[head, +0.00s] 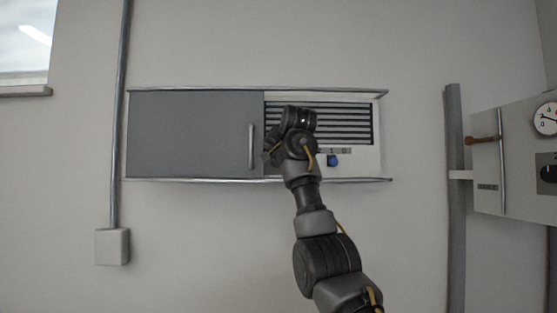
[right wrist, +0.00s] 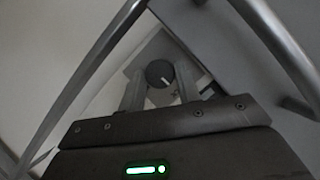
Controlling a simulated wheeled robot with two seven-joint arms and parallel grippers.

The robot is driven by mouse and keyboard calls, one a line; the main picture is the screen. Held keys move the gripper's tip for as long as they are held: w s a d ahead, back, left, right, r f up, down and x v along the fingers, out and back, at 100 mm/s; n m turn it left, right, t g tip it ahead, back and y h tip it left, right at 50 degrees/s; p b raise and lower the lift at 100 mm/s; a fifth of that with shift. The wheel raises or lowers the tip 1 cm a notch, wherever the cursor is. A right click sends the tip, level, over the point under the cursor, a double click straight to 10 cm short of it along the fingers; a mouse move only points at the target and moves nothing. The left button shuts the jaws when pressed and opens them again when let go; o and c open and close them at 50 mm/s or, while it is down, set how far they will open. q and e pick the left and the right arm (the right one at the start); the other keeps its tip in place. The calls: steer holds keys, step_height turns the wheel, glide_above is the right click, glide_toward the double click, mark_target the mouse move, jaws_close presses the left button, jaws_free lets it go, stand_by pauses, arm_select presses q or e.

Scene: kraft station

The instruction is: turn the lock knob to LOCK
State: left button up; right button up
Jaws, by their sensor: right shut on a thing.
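The pointer slants toward the lower right of that view. The fingers of my right gripper (right wrist: 160,88) stand on either side of the knob and are shut on it. In the head view my right gripper (head: 271,155) is at the wall cabinet, just right of the door handle (head: 251,147); my wrist hides the knob there. Any LOCK lettering is not readable. My left gripper is in neither view.
The wall cabinet has a dark grey door (head: 187,135), a slatted vent (head: 345,122), and a blue knob (head: 333,160) right of my wrist. Metal rails run along its top and bottom (head: 220,181).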

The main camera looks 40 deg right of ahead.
steer(key=shift+f, duration=0.1)
steer(key=o, duration=1)
steer(key=b+v, duration=0.5)
steer(key=v, duration=0.5)
steer(key=shift+s+a+r+b, duration=0.1)
steer(key=shift+s+r+b, duration=0.1)
steer(key=shift+s+b, duration=0.15)
